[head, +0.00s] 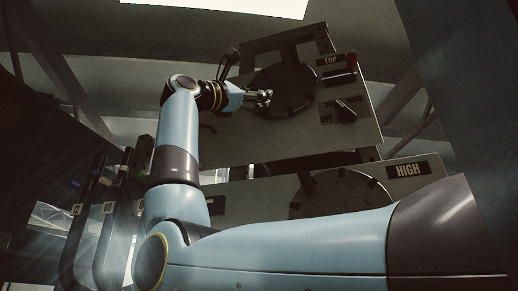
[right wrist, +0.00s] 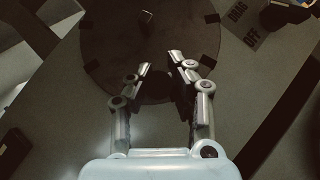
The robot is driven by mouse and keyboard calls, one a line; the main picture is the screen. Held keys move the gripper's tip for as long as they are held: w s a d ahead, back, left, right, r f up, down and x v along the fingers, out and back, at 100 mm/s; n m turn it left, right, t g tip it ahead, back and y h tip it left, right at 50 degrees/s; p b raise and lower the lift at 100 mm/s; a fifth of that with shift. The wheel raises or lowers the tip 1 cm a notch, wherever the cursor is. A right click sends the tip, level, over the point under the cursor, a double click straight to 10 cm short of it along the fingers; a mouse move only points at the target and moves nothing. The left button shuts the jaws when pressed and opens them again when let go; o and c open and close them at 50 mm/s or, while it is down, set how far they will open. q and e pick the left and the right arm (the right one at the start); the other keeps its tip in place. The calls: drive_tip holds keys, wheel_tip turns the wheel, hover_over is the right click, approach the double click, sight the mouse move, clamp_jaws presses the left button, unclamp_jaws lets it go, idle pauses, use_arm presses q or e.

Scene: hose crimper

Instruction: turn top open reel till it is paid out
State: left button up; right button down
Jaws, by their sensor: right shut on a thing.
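The top reel (head: 290,88) is a dark round disc on a tilted, pale panel marked TOP (head: 330,60). It also fills the upper middle of the right wrist view (right wrist: 110,35), with small dark blocks near its rim. My right gripper (head: 264,98) is at the left part of the disc in the head view. In the right wrist view, its two fingers (right wrist: 160,72) reach over the disc's lower edge, close together. They are shut on a part of the reel; that part is dark and hard to make out. My left gripper is not in view.
A red part (head: 352,60) is at the panel's upper right. A lower reel (head: 340,192) sits by the HIGH label (head: 408,169). Dark numbered frames (head: 105,215) stand at left.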

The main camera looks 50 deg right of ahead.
drive_tip(key=shift+w, duration=0.1)
drive_tip(key=c, duration=1.5)
unclamp_jaws()
drive_tip(key=shift+c, duration=0.2)
drive_tip(key=o, duration=0.4)
drive_tip(key=shift+w+a, duration=0.15)
drive_tip(key=shift+w, duration=0.15)
drive_tip(key=shift+s, duration=0.2)
drive_tip(key=shift+a+f, duration=0.2)
drive_tip(key=v, duration=1.1)
drive_tip(key=shift+w+a+f, duration=0.2)
drive_tip(key=shift+a, duration=0.05)
